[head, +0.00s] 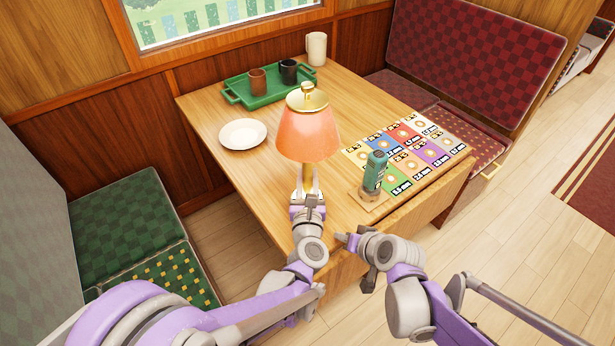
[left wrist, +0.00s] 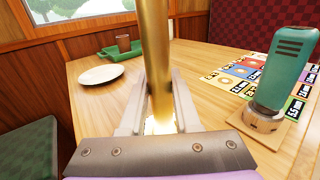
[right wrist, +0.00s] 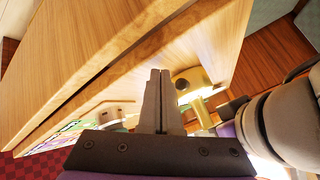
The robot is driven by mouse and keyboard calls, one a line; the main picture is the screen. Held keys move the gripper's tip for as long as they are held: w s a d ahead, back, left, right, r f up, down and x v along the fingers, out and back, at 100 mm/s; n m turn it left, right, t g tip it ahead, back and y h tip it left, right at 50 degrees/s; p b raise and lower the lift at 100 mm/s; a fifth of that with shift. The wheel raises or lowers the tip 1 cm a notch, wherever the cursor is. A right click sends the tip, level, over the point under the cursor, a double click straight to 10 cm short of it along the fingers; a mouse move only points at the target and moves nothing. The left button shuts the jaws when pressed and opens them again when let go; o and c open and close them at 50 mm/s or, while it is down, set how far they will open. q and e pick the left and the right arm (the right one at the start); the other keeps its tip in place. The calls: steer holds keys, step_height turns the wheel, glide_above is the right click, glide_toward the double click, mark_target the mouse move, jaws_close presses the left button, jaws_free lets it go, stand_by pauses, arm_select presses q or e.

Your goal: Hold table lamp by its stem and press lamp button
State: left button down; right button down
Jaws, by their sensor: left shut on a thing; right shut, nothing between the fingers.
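The table lamp (head: 308,135) stands upright near the table's front edge, with an orange shade and a gold top. My left gripper (head: 308,174) is shut around its gold stem (left wrist: 154,45), below the shade. In the head view, my left gripper and arm hide most of the lamp's base. In the right wrist view, a gold part of the lamp (right wrist: 194,78) with a dark round spot shows beside my fingertips; I cannot tell whether this spot is the button. My right gripper (head: 341,237) is shut and empty at the table's front edge, apart from the lamp.
A green tool (head: 375,172) stands on a small wooden base right of the lamp. Colored cards (head: 418,142) lie behind it. A white plate (head: 243,134), a green tray (head: 262,98) with two cups and a cream cup (head: 316,48) stand farther back. Benches flank the table.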

steer(key=shift+s+d, duration=0.6)
steer(key=shift+s, duration=0.25)
arm_select(q)
steer(key=c, duration=0.5)
jaws_free()
steer(key=shift+c, duration=0.2)
steer(key=s, duration=1.2)
